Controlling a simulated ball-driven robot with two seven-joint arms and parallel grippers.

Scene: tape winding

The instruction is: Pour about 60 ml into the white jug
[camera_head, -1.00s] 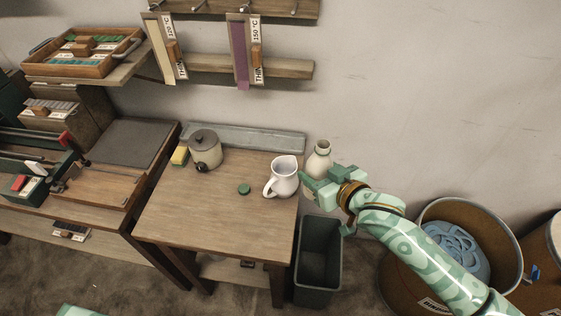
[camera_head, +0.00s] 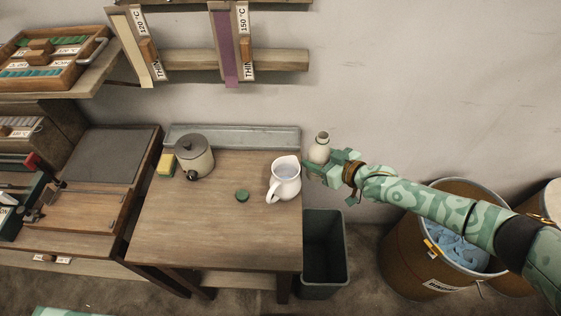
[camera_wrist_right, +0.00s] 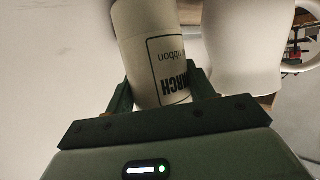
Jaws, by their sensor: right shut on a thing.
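The white jug (camera_head: 285,182) stands upright near the right edge of the wooden table, handle toward the lower left; its liquid level cannot be read. My right gripper (camera_head: 326,168) is shut on a cream bottle (camera_head: 320,149) just right of and behind the jug. The bottle is nearly upright with its dark mouth open at the top. In the right wrist view the bottle (camera_wrist_right: 150,45) sits between the fingers, its label partly hidden, and the jug (camera_wrist_right: 243,50) is close beside it. No stream shows. My left gripper is out of view.
A green cap (camera_head: 242,195) lies on the table (camera_head: 205,225) left of the jug. A lidded pot (camera_head: 194,157) and a yellow sponge (camera_head: 166,164) are at the back left. A dark bin (camera_head: 324,250) stands right of the table. The table's front is clear.

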